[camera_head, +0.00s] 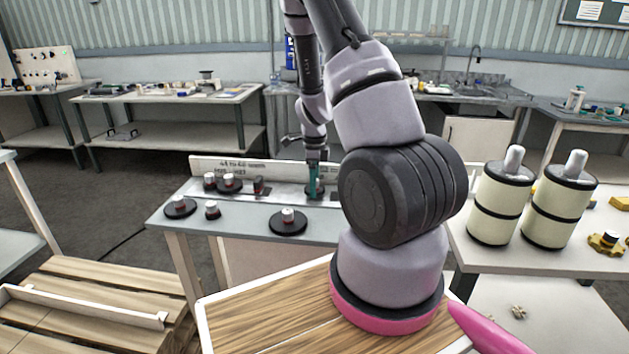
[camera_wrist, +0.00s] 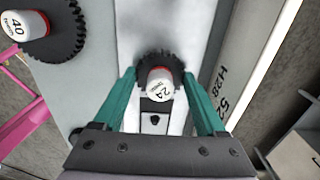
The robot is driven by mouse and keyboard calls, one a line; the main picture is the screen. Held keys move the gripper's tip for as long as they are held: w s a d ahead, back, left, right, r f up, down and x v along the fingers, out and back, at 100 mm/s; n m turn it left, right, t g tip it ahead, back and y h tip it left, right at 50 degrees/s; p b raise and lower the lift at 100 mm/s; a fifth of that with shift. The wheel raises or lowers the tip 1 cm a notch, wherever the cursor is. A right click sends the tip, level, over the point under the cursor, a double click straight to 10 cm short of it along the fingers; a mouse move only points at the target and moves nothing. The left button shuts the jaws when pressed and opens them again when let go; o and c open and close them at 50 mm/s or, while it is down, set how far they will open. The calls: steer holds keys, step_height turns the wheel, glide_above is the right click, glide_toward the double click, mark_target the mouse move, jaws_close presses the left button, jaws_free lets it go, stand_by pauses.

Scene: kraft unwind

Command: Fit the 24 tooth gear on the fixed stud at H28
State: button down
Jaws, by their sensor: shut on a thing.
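The 24 tooth gear (camera_wrist: 152,60) is dark, with a white cap marked 24 and a red band. My gripper (camera_wrist: 158,76) has its teal fingers shut on it, one on each side, in the wrist view. In the head view my gripper (camera_head: 314,182) is low over the back of the grey table, with the dark gear (camera_head: 313,194) at its tips. A light metal plate with a dark slotted block (camera_wrist: 155,116) lies below the gear. The lettering H28 (camera_wrist: 222,78) is on the board to the right. The stud is hidden, and I cannot tell whether the gear touches it.
A gear marked 40 (camera_wrist: 50,38) lies at the upper left of the wrist view. On the table, a large gear (camera_head: 288,224), another gear (camera_head: 180,207) and several small capped parts stand left of my gripper. A long lettered board (camera_head: 225,165) runs along the back edge.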

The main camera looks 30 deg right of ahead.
steer(key=shift+f, duration=0.35)
stand_by(0.4)
jaws_free()
step_height(320, 180, up, 11)
steer(key=shift+f, duration=0.1)
stand_by(0.8)
